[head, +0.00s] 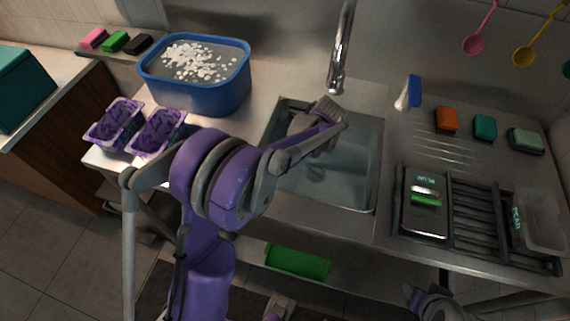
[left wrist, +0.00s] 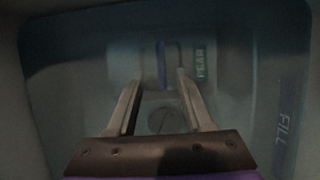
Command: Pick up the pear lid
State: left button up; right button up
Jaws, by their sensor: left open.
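The pear lid (left wrist: 202,82) lies low in the sink, pale and dim, with a "PEAR" label and an upright blue-purple handle (left wrist: 161,62). My left gripper (left wrist: 160,78) is open above it; the handle appears between the two fingertips in the left wrist view. I cannot tell how close the fingers are in depth. In the head view my left gripper (head: 326,116) is over the sink, and I cannot make out the lid there. A clear container marked "PEAR" (head: 541,222) stands at the right. My right gripper (head: 428,299) is at the lower edge, its jaws unclear.
The sink (head: 350,170) has a round drain (left wrist: 167,121) and a "FILL" mark on its wall. The faucet (head: 341,45) hangs behind it. A "PLUM" box (head: 425,221) with a green handle sits on the black rack (head: 470,222). A blue tub (head: 205,99) and purple trays (head: 117,122) are left.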

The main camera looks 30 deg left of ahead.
pick_arm(q)
jog(key=x, duration=0.4)
jog(key=shift+f, duration=0.2)
grip_shut()
